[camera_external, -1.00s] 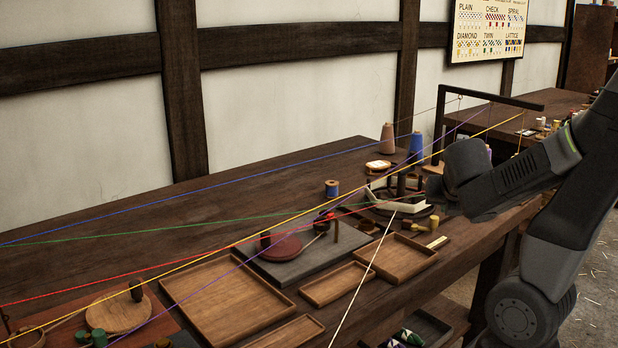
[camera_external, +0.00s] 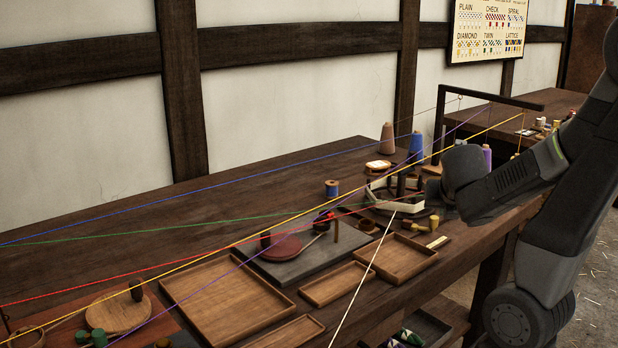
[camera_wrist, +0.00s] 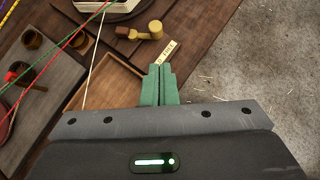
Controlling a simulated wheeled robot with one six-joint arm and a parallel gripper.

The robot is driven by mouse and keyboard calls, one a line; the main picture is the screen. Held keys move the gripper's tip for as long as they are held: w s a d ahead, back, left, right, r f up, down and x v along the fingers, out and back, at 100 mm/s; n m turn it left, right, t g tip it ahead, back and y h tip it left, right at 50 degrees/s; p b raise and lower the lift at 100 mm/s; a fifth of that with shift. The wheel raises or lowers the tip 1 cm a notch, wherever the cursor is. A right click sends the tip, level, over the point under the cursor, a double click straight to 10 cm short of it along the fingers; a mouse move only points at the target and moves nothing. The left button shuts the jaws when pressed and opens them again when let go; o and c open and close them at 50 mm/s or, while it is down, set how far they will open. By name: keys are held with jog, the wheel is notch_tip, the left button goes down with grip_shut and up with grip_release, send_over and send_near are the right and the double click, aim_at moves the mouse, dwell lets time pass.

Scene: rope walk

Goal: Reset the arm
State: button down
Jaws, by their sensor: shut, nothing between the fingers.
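My gripper (camera_wrist: 160,85) shows in the wrist view as two green fingers pressed together, with nothing between them. In the external view my arm (camera_external: 520,185) reaches in from the right over the bench. The fingertips are not clear there, among the things around the round stand at the bench's right part.
The workbench (camera_external: 120,225) carries wooden trays (camera_external: 225,300), a grey slab (camera_external: 300,262), a blue spool (camera_external: 331,188) and cones of thread (camera_external: 387,138). Several coloured cords stretch across it towards a dark frame (camera_external: 490,97). The floor (camera_wrist: 255,60) beside the bench is clear except for straw.

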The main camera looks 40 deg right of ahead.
jog(key=b+x, duration=0.5)
jog(key=x, duration=0.3)
jog(key=shift+w+d+f, duration=0.15)
jog(key=shift+d+f, duration=0.05)
jog(key=shift+f, duration=0.1)
jog(key=shift+w+a+r+m+g+p, duration=0.2)
jog(key=shift+r+m+g+p, duration=0.1)
jog(key=shift+p, duration=0.3)
jog(key=w+m+g+p, duration=0.1)
jog(key=f+m+p, duration=0.1)
jog(key=shift+w+a+m+g+h+p, duration=0.35)
jog(key=shift+m+g+h, duration=0.05)
jog(key=shift+w+a+f+m+g+p, duration=0.25)
jog(key=shift+a+m+g+p, duration=0.25)
jog(key=shift+m+p, duration=0.3)
jog(key=shift+w+a+f+m+g+h+p, duration=0.1)
jog(key=shift+a+f+m+g+h+p, duration=0.05)
jog(key=shift+a+m+g+h+p, duration=0.3)
jog(key=shift+w+a+f+m+g+h+p, duration=0.1)
jog(key=shift+a+m+g+h+p, duration=0.2)
jog(key=shift+m, duration=0.25)
jog(key=shift+d, duration=0.15)
